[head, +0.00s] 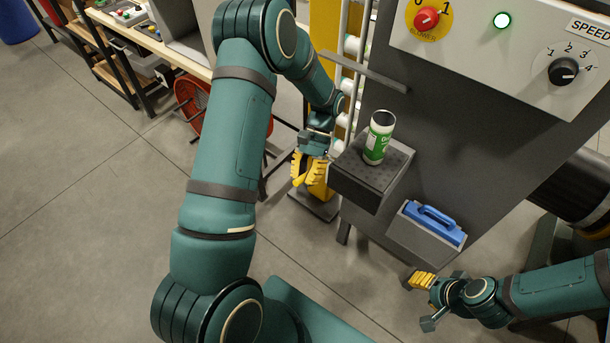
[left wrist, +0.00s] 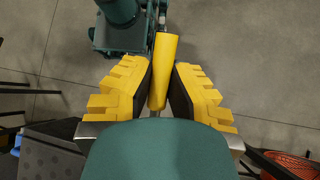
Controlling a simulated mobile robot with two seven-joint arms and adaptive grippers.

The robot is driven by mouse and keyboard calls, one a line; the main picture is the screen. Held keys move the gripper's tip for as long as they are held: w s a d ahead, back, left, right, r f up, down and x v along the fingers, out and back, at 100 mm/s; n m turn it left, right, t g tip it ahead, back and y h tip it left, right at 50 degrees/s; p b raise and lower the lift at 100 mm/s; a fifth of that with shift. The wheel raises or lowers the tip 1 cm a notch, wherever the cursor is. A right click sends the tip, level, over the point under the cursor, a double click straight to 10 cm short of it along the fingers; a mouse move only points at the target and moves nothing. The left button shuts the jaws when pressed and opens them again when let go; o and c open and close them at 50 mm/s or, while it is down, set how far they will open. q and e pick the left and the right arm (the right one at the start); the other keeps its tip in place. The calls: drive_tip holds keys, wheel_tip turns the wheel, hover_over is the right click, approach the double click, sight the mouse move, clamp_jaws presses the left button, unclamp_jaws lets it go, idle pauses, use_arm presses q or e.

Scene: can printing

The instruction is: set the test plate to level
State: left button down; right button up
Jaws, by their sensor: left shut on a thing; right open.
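The dark dotted plate (head: 394,158), which I take to be the test plate, sticks out from the front of the grey machine. A green and white can (head: 379,138) stands on it. I cannot tell from this angle whether the plate is exactly level. My left gripper (head: 309,172) is left of the plate. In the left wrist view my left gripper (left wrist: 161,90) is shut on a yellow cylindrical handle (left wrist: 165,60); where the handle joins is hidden. My right gripper (head: 422,300) is open and empty, low in front of the machine, below the blue-handled tool.
A grey holder (head: 418,243) with a blue-handled tool (head: 435,222) is on the machine below the plate. Above is a control panel with a red knob (head: 426,18) and a black speed dial (head: 563,71). A workbench stands at the back left.

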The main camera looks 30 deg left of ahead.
use_arm(q)
drive_tip(key=c, duration=0.9)
unclamp_jaws()
drive_tip(key=shift+r, duration=0.1)
drive_tip(key=v, duration=1.2)
